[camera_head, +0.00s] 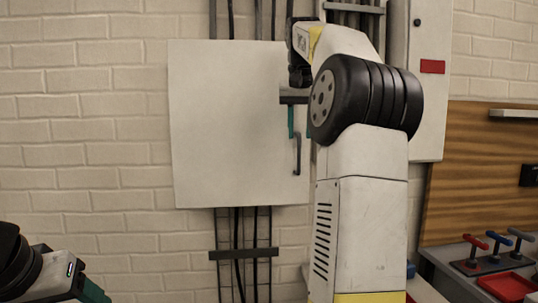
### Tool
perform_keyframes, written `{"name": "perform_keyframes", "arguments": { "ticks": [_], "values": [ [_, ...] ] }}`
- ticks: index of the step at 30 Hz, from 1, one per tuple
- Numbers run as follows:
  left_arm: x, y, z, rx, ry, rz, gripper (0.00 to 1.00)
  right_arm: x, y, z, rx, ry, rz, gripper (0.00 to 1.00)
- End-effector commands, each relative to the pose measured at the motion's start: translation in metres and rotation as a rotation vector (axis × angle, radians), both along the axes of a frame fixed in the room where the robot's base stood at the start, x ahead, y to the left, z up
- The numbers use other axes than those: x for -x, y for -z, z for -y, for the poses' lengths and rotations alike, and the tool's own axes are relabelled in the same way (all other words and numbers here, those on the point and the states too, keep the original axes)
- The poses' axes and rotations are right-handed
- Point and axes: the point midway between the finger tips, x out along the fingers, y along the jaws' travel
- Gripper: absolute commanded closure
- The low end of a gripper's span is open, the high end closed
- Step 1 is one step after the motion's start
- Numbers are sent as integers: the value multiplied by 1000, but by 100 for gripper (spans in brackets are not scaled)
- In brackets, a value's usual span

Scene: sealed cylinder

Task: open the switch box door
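The switch box door (225,120) is a large pale flat panel on the brick wall, left of centre. I cannot tell whether it stands slightly ajar. Its dark vertical handle (297,155) is near the right edge. My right gripper (300,133) points down at the door's right edge, just above and around the handle's top. Its teal fingers are apart, and no firm hold on the handle shows. My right arm hides part of the area right of the door. My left gripper (94,292) is low at the left, cut off by the frame, so its opening is hidden.
Dark conduits (240,255) run down the wall above and below the door. A tall grey cabinet (429,100) with a red label stands right of my arm. A bench at the lower right holds clamps (490,255) and a red tray (507,286). The wall left of the door is clear.

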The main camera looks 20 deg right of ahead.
Motion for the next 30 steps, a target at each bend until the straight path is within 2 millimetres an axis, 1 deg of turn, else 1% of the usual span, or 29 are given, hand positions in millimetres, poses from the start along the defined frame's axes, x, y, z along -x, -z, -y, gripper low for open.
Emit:
{"name": "perform_keyframes", "arguments": {
  "ticks": [2, 5, 12, 15, 19, 27, 29, 30],
  "values": [
    [0, 0, 0, 0, 0, 0, 37, -2, 4, 2, 0, 5, -3, 67],
    [0, 0, 0, 0, 0, 0, 37, -6, 16, 4, 0, 4, -4, 67],
    [0, 0, 0, 0, 0, 0, 37, -19, 52, 10, 0, 3, -3, 67],
    [0, 0, 0, 0, 0, 0, 37, -24, 62, 12, 1, 3, -1, 67],
    [0, 0, 0, 0, 0, 0, 37, -26, 69, 13, 0, 2, 0, 67],
    [0, 0, 0, 0, 0, 0, 37, -27, 70, 13, 1, 2, 1, 67],
    [0, 0, 0, 0, 0, 0, 37, -27, 70, 13, 1, 2, 1, 78],
    [0, 0, 0, 0, 0, 0, 37, -27, 70, 13, 1, 2, 1, 86]
  ]
}}
